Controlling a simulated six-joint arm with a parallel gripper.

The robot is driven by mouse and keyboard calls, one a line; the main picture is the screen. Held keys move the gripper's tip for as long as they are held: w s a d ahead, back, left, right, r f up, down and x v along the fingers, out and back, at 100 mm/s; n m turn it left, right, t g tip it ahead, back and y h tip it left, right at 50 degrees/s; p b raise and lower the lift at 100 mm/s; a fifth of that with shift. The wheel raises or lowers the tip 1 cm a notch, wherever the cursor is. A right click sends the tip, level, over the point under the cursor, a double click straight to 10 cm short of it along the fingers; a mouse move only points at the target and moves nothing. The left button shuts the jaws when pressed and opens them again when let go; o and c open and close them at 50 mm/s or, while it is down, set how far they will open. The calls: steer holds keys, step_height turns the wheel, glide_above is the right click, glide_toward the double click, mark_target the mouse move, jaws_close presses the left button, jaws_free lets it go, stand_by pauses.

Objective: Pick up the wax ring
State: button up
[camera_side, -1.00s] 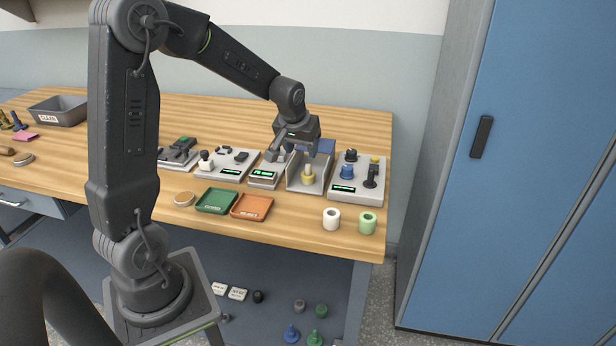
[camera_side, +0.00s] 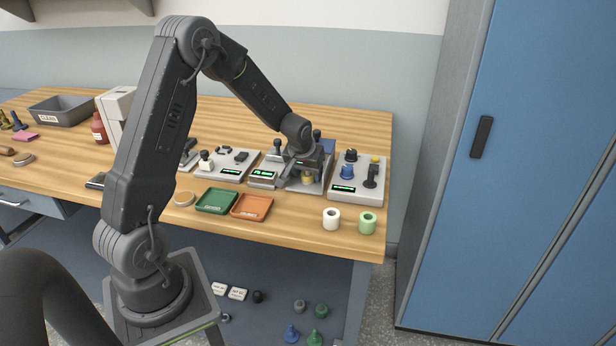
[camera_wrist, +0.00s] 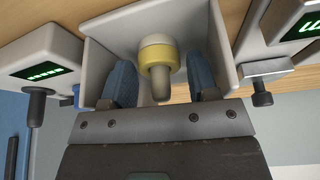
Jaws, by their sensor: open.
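A yellow ring-like piece (camera_side: 307,179), which seems to be the wax ring, sits around a post in a grey walled fixture. In the wrist view the yellow piece (camera_wrist: 158,56) has a paler cream band behind it, and the post's knob sticks out toward the camera. My gripper (camera_wrist: 160,88) is open, with one blue-padded finger on each side of the post and visible gaps between. In the side view my gripper (camera_side: 299,175) is low at the fixture and hides part of it.
Panels with knobs and green displays stand close on both sides of the fixture, the right one (camera_side: 372,197) with a joystick. A green tray (camera_side: 216,192), an orange tray (camera_side: 267,200), a white bobbin (camera_side: 331,219) and a green bobbin (camera_side: 367,223) stand nearer the front.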

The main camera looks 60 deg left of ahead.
steer(key=c, duration=0.7)
steer(key=shift+o, duration=0.2)
steer(key=shift+r, duration=0.15)
